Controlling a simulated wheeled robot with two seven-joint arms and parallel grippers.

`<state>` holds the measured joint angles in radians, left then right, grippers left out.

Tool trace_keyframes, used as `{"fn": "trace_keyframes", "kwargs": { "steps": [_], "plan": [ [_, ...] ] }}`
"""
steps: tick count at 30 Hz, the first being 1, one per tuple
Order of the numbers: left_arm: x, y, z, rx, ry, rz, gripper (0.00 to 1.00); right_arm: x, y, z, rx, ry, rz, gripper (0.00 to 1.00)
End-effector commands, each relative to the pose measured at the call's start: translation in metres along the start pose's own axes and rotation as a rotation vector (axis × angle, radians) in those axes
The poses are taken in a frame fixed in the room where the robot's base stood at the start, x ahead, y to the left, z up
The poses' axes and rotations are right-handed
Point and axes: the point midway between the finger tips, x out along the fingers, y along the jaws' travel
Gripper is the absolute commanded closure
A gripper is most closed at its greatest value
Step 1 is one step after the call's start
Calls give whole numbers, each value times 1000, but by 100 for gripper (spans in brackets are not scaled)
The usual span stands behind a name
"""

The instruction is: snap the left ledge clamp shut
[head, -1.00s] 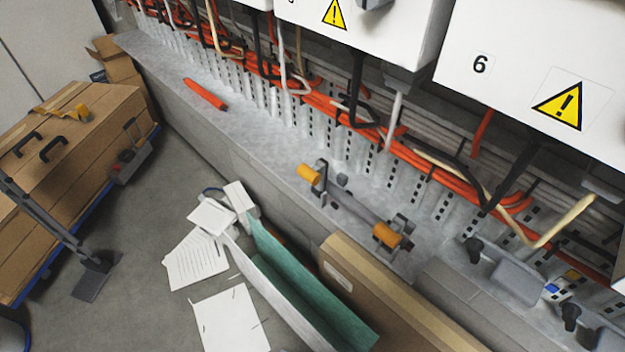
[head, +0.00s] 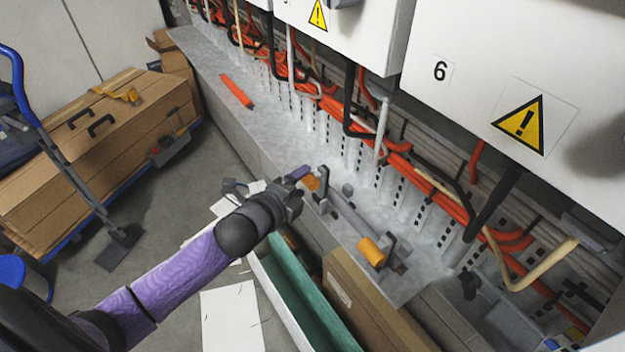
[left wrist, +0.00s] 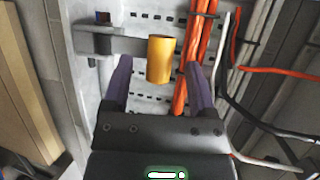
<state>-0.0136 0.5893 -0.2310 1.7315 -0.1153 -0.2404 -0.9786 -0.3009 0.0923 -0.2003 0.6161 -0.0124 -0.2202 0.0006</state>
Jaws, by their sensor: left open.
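The left ledge clamp, with an orange handle (head: 311,183) and dark grey metal parts, sits on the grey ledge in the head view. My left gripper (head: 300,174), with purple fingers, is beside this handle and partly covers the clamp. In the left wrist view the orange handle (left wrist: 160,60) shows between the open, spread fingers (left wrist: 158,72), with gaps on both sides. A grey arm (left wrist: 115,44) runs left from behind the handle. I cannot tell how far the clamp is closed. A second clamp with an orange handle (head: 371,252) stands nearer on the ledge. My right gripper is not in view.
Orange and black cables (head: 400,165) hang behind the ledge (head: 270,135) under white cabinets (head: 450,75). An orange rod (head: 236,91) lies farther along the ledge. A green-lined open box (head: 290,285) and a cardboard box (head: 350,305) stand below in front.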

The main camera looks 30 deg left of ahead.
Motion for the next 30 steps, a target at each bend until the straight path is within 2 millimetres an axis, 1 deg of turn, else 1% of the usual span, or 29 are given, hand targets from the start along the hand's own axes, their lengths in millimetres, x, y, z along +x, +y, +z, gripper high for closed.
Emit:
{"fn": "trace_keyframes", "kwargs": {
  "steps": [1, 3, 6, 9, 16, 17, 18, 20, 21, 26, 27, 30],
  "plan": [
    [10, 2, 0, -1, -1, -1, 27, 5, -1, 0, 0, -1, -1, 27],
    [20, 2, 0, -2, -1, 0, 27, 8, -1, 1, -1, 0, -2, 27],
    [30, 2, 0, -2, 0, 1, 27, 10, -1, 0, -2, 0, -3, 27],
    [34, 1, 0, -2, 0, 2, 27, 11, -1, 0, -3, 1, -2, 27],
    [34, 0, 0, -3, 0, 2, 27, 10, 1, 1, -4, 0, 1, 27],
    [34, 0, 0, -3, 0, 2, 31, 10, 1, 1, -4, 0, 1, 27],
    [34, 0, 0, -3, 0, 2, 40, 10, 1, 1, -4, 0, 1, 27],
    [34, 0, 0, -3, 0, 2, 53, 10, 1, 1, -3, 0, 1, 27],
    [34, 0, 0, -3, 0, 2, 61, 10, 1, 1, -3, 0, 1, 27],
    [34, 1, 0, -3, 0, 5, 95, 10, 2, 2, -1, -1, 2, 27],
    [34, 2, 0, -3, 0, 5, 100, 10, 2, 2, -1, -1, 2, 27],
    [34, 2, 0, -3, 0, 7, 100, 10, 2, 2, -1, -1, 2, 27]
  ]
}}
